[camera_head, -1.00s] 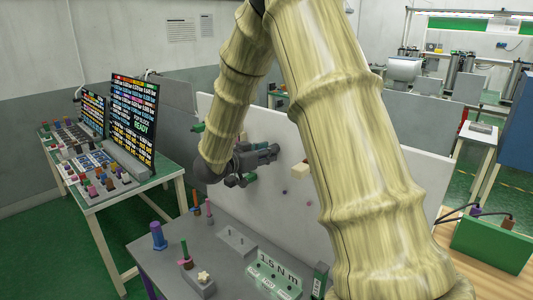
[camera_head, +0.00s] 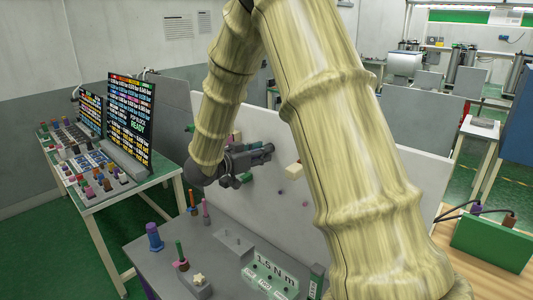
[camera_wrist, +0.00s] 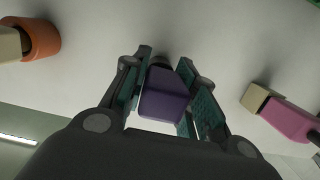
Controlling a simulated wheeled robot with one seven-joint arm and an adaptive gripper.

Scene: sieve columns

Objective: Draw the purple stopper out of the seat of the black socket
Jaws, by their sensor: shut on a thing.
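The purple stopper (camera_wrist: 165,95) is between the two fingers of my gripper (camera_wrist: 165,68) in the wrist view, and both pads press close on its sides. A small dark piece, probably the black socket (camera_wrist: 160,60), shows at its far end against the white panel. I cannot tell how deep the stopper sits in the seat. In the head view my gripper (camera_head: 268,150) is at the upright white panel; the stopper and socket are hidden there by the fingers.
The white panel (camera_head: 230,200) bears other fittings: an orange one (camera_wrist: 42,38) at left and a pink one (camera_wrist: 285,118) at right in the wrist view. Below, a grey bench (camera_head: 150,255) holds a blue peg (camera_head: 154,237) and small parts. A side table with screens stands left.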

